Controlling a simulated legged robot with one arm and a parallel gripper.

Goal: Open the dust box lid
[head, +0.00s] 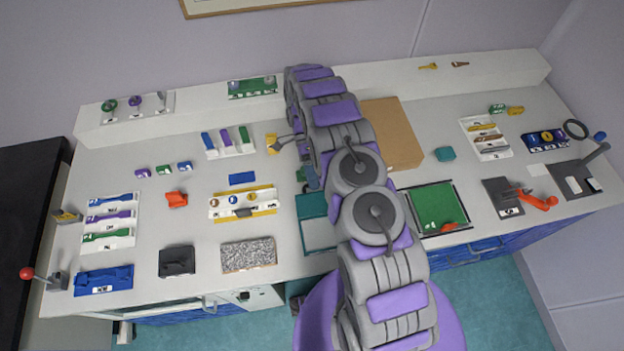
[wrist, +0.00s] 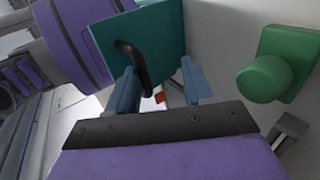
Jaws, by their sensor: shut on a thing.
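The dust box lid (wrist: 150,40) is a teal panel with a black loop handle (wrist: 133,62), seen close up and tilted in the wrist view. My gripper (wrist: 165,82) is at the handle, its two blue-grey fingers on either side, shut on it. In the head view a teal piece (head: 312,205) stands at the back of a pale, teal-edged opening (head: 320,236), so the lid appears raised. My gripper shows only in part there (head: 312,180), just behind the teal piece. My arm covers the right side of this area.
A green block with a round knob (wrist: 270,78) is close on the right in the wrist view. Right of my arm are a green tray (head: 437,203) and a brown board (head: 390,135). A speckled slab (head: 249,255) lies left of the box, near the front edge.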

